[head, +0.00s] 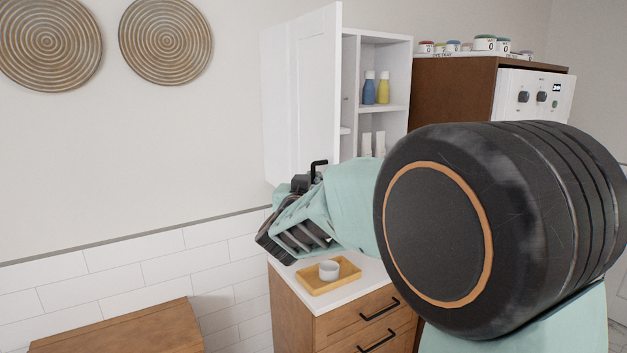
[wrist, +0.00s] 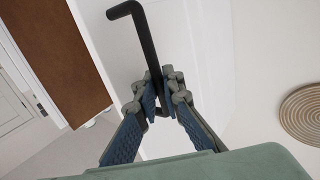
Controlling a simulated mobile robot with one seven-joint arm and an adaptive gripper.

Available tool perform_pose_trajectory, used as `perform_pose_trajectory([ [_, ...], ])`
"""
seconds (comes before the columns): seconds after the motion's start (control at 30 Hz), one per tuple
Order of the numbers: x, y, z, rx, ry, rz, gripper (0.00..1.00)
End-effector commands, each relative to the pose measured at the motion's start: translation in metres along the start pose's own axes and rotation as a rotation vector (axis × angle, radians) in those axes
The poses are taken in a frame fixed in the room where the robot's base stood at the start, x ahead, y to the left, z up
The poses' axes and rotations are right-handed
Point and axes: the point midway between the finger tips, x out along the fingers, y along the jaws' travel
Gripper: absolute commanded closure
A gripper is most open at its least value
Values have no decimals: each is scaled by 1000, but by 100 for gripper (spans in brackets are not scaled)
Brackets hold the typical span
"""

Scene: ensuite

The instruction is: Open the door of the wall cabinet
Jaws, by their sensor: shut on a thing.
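The white wall cabinet (head: 384,75) hangs above the counter, and its door (head: 312,80) stands open, swung out to the left. Shelves inside show a blue bottle, a yellow bottle and white containers. The door's black handle (head: 319,165) is near the door's lower edge. In the wrist view, the handle (wrist: 146,40) runs down between the fingers of my gripper (wrist: 160,100), which is shut on it. The white door face (wrist: 190,60) lies behind the fingers. In the head view, my arm hides the cabinet's lower right part.
Below, a wooden drawer unit with a white top (head: 285,271) carries a yellow tray (head: 345,279) with a small grey cup (head: 329,270). A brown cabinet (head: 450,90) with a white control panel stands to the right. Two round woven discs (head: 166,40) hang on the left wall.

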Motion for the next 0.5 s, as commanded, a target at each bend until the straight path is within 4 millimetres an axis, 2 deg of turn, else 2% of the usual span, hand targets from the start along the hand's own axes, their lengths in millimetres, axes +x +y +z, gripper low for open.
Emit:
perform_pose_trajectory([
  [0.07,0,0,5,-2,-9,0,100],
  [0.1,0,0,5,-2,-9,0,88],
  [0.13,0,0,5,-2,-9,0,85],
  [0.5,-6,0,1,0,-2,-1,85],
])
